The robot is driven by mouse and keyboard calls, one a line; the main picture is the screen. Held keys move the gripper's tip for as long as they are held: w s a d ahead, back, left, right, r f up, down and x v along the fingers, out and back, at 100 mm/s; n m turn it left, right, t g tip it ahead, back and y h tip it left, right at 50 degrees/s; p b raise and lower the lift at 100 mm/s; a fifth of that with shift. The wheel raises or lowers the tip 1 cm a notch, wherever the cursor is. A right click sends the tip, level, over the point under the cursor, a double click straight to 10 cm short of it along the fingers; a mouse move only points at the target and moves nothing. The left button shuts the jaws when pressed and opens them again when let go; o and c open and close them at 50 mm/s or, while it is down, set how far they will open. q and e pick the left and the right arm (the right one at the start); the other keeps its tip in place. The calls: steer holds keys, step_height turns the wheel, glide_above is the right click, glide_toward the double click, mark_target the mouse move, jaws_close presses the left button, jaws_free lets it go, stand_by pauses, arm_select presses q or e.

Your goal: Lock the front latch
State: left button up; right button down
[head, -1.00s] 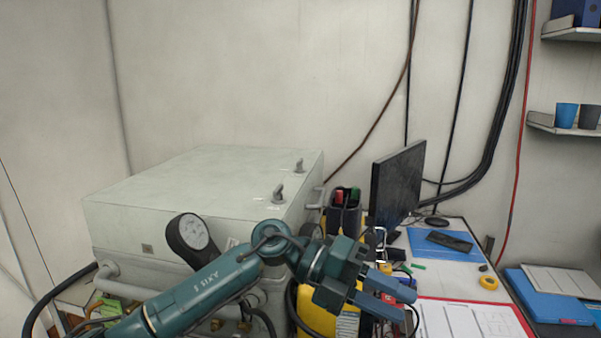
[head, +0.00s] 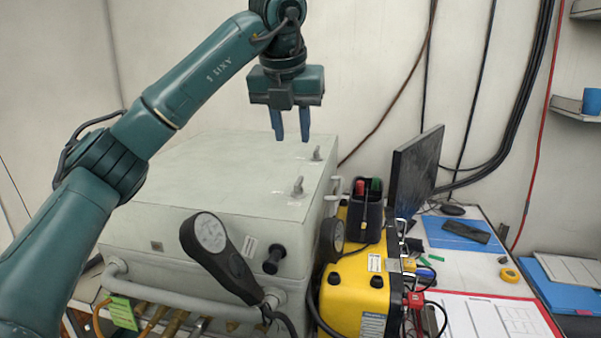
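The pale grey panel case (head: 165,215) stands at the centre left with its lid down. Two small grey turn latches stand on the right part of its top. The front latch (head: 297,187) is nearer to me, and the rear latch (head: 317,154) is farther back. Small markings lie beside each, too small to read. My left gripper (head: 292,138) points down over the top of the case, its two blue fingers apart with nothing between them. In the picture it is above the front latch and left of the rear one, touching neither. My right gripper is not in view.
A round gauge (head: 211,233) on a dark holder and a black knob (head: 274,259) are at the case's front. A yellow case (head: 350,300) and a pen holder (head: 367,215) stand close on the right. A monitor (head: 415,175) is behind them.

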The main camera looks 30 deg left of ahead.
mark_target(298, 181)
arm_select(q)
steer(key=p+x, duration=0.1)
steer(key=x, duration=1)
steer(key=shift+p, duration=0.4)
steer(key=shift+c, duration=0.4)
jaws_close()
